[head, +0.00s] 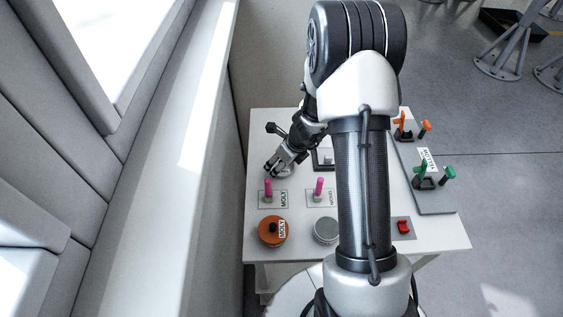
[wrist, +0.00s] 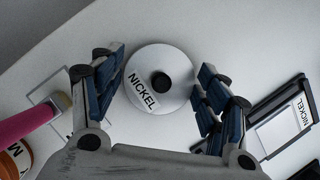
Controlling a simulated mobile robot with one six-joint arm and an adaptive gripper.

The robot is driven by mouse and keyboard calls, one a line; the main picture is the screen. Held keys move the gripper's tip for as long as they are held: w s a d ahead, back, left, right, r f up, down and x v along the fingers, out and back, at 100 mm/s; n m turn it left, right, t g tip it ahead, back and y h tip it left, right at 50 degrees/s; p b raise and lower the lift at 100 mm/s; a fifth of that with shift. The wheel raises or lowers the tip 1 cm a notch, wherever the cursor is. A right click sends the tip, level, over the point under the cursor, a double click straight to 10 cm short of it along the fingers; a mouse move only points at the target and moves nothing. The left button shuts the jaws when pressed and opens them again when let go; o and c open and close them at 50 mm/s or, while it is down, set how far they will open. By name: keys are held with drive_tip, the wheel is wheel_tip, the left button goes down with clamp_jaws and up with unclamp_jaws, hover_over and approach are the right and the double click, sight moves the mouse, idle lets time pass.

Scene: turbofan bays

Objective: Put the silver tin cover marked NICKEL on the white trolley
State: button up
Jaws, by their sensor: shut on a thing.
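The silver tin cover marked NICKEL (wrist: 162,78) is a round disc with a dark knob, seen between my fingers in the wrist view. My gripper (wrist: 160,90) is shut on it, one finger at each side. In the head view my gripper (head: 274,169) is over the back left of a white tabletop (head: 375,247), and the cover is mostly hidden below it. I cannot tell whether the cover touches the white surface. Which surface is the white trolley is not marked.
An orange-brown tin marked MOLY (head: 272,231) and a grey round tin (head: 326,230) stand at the front. Pink-handled tools (head: 268,188) stand behind them. A dark-framed holder labelled NICKEL (wrist: 285,122) is right of the cover. A grey panel (head: 437,200) holds green and orange tools.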

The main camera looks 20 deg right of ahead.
drive_tip(key=o, duration=1)
drive_tip(key=shift+o, duration=0.2)
drive_tip(key=p+v, duration=0.6)
drive_tip(key=v, duration=0.6)
drive_tip(key=s+a+r+n+y, duration=0.1)
drive_tip(key=s+a+r+n, duration=0.2)
drive_tip(key=a+r+n, duration=0.35)
drive_tip(key=s+a+r+n, duration=0.35)
drive_tip(key=r+n, duration=0.35)
drive_tip(key=r, duration=0.3)
drive_tip(key=s+a+r+n+h, duration=0.1)
drive_tip(key=s+r+n, duration=0.3)
drive_tip(key=s+n, duration=0.4)
drive_tip(key=s+a+r+n+h, duration=0.1)
drive_tip(key=s+r+n, duration=0.3)
drive_tip(key=s+n, duration=0.5)
drive_tip(key=shift+s+r+n+t+h, duration=0.2)
drive_tip(key=shift+n+t+h, duration=0.1)
drive_tip(key=shift+n, duration=0.25)
